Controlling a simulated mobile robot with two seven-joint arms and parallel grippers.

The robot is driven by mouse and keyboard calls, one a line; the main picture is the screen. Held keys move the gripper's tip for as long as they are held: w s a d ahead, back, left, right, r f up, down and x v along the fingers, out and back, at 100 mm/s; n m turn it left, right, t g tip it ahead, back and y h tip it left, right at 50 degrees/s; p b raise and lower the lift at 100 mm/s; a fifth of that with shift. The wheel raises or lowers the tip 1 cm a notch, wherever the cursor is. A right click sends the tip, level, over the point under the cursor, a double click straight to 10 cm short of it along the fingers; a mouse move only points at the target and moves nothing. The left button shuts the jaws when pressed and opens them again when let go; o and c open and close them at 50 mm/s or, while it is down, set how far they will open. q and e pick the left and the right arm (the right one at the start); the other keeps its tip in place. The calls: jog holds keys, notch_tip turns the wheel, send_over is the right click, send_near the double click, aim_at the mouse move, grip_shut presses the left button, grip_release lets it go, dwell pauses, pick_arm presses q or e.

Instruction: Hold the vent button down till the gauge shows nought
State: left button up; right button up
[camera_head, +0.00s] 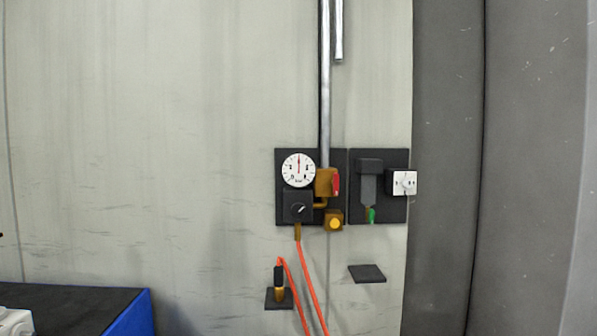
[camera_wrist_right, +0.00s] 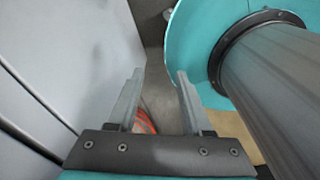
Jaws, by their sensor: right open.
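The round white gauge (camera_head: 298,170) is on a dark panel on the wall in the head view. Its red needle points straight up, away from the low end of the scale; the figures are too small to read surely. A yellow round button (camera_head: 334,224) in an ochre housing sits below and right of the gauge; it looks like the vent button, and nothing touches it. My right gripper (camera_wrist_right: 160,77) shows only in its wrist view, open with nothing between its fingers. Neither gauge nor button shows there. My left gripper is not in view.
A red-handled valve (camera_head: 335,184) and a black knob (camera_head: 298,207) are close to the button. Orange hoses (camera_head: 312,285) hang below. A second panel with a white switch box (camera_head: 403,183) is to the right. A dark-topped blue bench (camera_head: 75,309) stands lower left.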

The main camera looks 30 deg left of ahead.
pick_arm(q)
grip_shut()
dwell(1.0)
